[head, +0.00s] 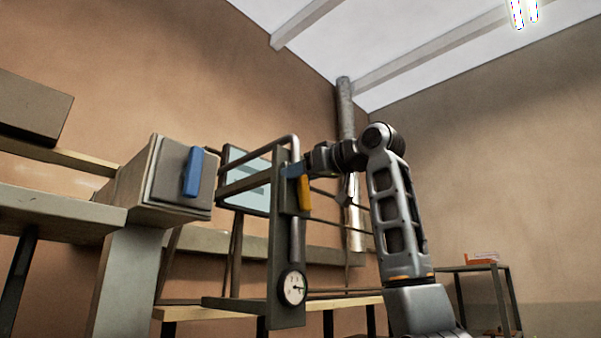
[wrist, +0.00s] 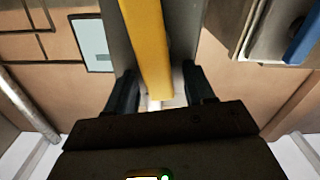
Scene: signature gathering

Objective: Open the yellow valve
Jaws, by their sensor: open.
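The yellow valve (head: 304,193) shows in the head view as a lever hanging down against the upright grey panel (head: 279,240). In the wrist view the yellow lever (wrist: 147,45) runs from the top edge down to the gap between my fingers. My gripper (wrist: 160,78) is open, with one dark finger on each side of the lever's near end. I cannot tell whether either finger touches it. In the head view my gripper (head: 297,169) is at the upper part of the lever, and its fingers are hard to make out.
A round gauge (head: 293,288) sits low on the panel. A curved pipe (head: 262,152) passes at its top. A grey box with a blue handle (head: 193,172) stands to the left. A shelf (head: 480,268) stands at the right.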

